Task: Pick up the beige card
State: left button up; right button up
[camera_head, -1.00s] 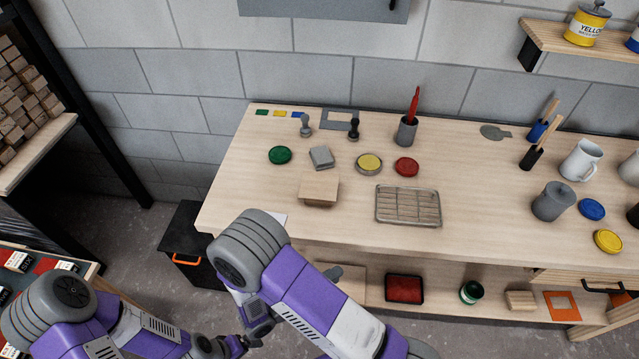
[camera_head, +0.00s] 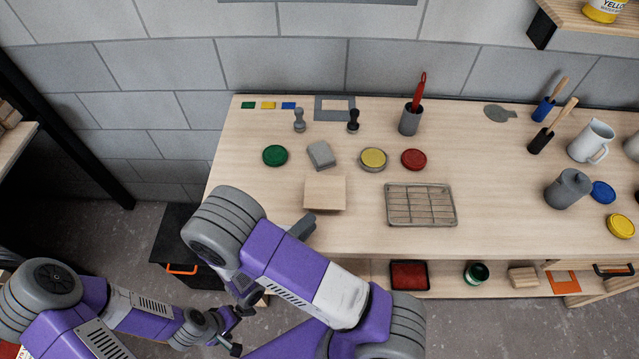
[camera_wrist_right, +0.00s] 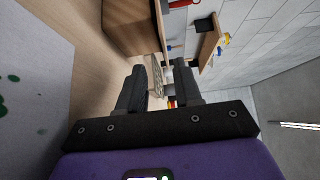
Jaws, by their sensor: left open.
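A beige square (camera_head: 325,192) lies on the front of the workbench, left of the wire rack, with a darker front side below its top. It looks like the card on a block, but I cannot tell the two apart. A brown wooden block shows at the top of the right wrist view (camera_wrist_right: 132,25). My right gripper (camera_wrist_right: 160,88) is open and empty, its fingers pointing along the bench. In the head view my right arm hides most of it. My left gripper (camera_head: 238,330) is open and empty, low in front of the bench.
A wire rack (camera_head: 420,206), a grey block (camera_head: 321,154), and green (camera_head: 275,156), yellow (camera_head: 373,158) and red (camera_head: 413,159) round pads stand around the beige square. A pale sheet with green spots (camera_wrist_right: 30,90) is close in the right wrist view.

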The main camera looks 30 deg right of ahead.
aim_at(325, 192)
jog(key=x, duration=0.5)
jog(key=shift+s+d+r, duration=0.1)
jog(key=shift+d+r, duration=0.3)
jog(key=shift+d, duration=0.05)
grip_shut()
